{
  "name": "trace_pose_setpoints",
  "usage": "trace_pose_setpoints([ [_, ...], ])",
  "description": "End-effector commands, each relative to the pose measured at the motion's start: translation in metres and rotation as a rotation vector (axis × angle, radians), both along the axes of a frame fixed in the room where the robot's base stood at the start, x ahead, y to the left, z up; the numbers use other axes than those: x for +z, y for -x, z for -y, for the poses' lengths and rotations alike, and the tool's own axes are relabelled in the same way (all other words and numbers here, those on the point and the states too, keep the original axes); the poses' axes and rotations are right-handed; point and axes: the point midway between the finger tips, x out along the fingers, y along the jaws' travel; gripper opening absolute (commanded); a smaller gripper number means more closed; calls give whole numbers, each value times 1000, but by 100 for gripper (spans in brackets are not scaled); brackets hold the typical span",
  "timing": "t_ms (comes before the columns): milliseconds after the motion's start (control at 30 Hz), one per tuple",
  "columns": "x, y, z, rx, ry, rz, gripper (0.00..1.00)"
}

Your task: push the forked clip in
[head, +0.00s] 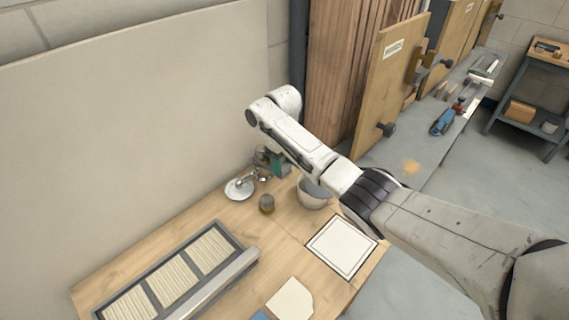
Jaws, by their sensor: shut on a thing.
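My white arm reaches in from the lower right in the head view, and its far end bends at the wrist in front of the wall. I cannot make out my gripper's fingers; they are hidden behind the arm or too small to tell from the fittings below. A small cluster of dark and metallic fittings (262,174) stands at the back of the wooden bench (200,222), just below the arm, with a green part (282,170) beside it. The forked clip cannot be made out.
A white dish (239,188), a small brown jar (267,204) and a grey bowl (313,194) stand near the fittings. A slatted tray (172,279) lies at the front left and a white square panel (341,247) at the right. Wooden cabinet doors (391,85) stand behind my arm.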

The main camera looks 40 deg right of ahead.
Motion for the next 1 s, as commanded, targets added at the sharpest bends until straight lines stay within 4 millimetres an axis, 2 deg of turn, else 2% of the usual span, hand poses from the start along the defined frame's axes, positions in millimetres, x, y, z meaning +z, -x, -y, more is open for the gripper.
trace_pose_setpoints([
  [33, 0, 0, 0, 0, 0, 2, 55],
  [300, 0, 0, 0, 0, 0, 1, 79],
  [600, 4, 0, 0, 1, 0, 1, 79],
  [767, 25, -1, 0, 1, 0, 5, 79],
  [1000, 71, -2, 0, 1, 0, 5, 79],
])
